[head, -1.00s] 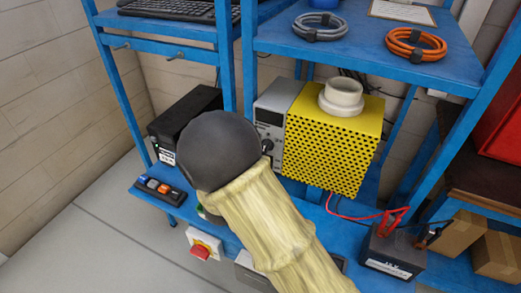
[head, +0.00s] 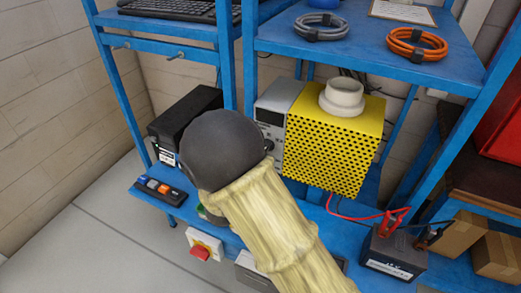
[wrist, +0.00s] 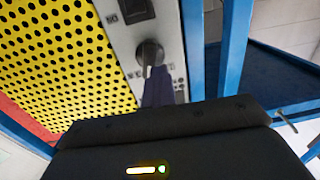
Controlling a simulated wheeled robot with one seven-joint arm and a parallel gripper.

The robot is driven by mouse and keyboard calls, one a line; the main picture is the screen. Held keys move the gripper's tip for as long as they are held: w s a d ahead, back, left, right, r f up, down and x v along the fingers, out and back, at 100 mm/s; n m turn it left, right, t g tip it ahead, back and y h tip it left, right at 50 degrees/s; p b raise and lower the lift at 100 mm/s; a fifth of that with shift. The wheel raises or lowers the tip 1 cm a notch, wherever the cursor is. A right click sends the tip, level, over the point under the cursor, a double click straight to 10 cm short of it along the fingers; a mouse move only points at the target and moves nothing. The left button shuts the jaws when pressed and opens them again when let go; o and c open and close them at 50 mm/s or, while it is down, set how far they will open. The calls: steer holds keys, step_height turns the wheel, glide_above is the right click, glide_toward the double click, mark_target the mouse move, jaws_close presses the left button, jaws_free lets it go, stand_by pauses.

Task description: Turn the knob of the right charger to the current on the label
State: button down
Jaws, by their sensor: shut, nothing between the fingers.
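A grey panel (head: 271,100) with a dial stands beside the yellow perforated housing in the head view. In the head view my arm hides the gripper. A 12 V battery (head: 395,250) bears a white label, blurred. I cannot make out a current on any label.
The yellow perforated housing (head: 335,150) with a white round collar (head: 341,97) adjoins the panel. A black box (head: 184,122) stands to the left. A switch strip (head: 160,190) and a red stop button (head: 201,253) are at the front. Blue rack posts (head: 226,70) rise close by.

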steer(key=shift+w+d+r+m+h, duration=0.2)
steer(key=shift+w+d+r+h, duration=0.2)
steer(key=shift+r, duration=0.25)
steer(key=shift+w+d+r+m+h, duration=0.2)
steer(key=shift+w+d+r+h, duration=0.1)
steer(key=shift+w+d+r, duration=0.25)
steer(key=f+v, duration=0.1)
steer(key=v, duration=0.6)
steer(key=shift+f, duration=0.15)
